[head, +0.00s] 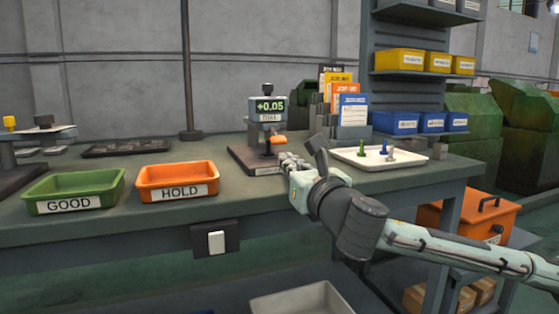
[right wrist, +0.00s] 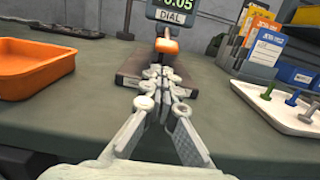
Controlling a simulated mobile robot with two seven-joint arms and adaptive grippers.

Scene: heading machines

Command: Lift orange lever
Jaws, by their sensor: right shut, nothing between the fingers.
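The orange lever (head: 276,142) sticks out from the front of the dial gauge stand (head: 267,108), whose display reads +0.05. The lever also shows in the right wrist view (right wrist: 168,46), straight ahead of the fingertips. My right gripper (head: 286,160) is shut and empty, its fingertips just in front of and below the lever. In the right wrist view the closed fingers (right wrist: 160,72) reach over the gauge's dark base (right wrist: 145,77). I cannot tell whether they touch the lever. My left gripper is not in view.
An orange HOLD tray (head: 178,180) and a green GOOD tray (head: 73,191) sit left on the grey bench (head: 240,212). A white tray (head: 378,157) with small coloured pins lies right of the gauge. Job card folders (head: 352,108) stand behind my right arm.

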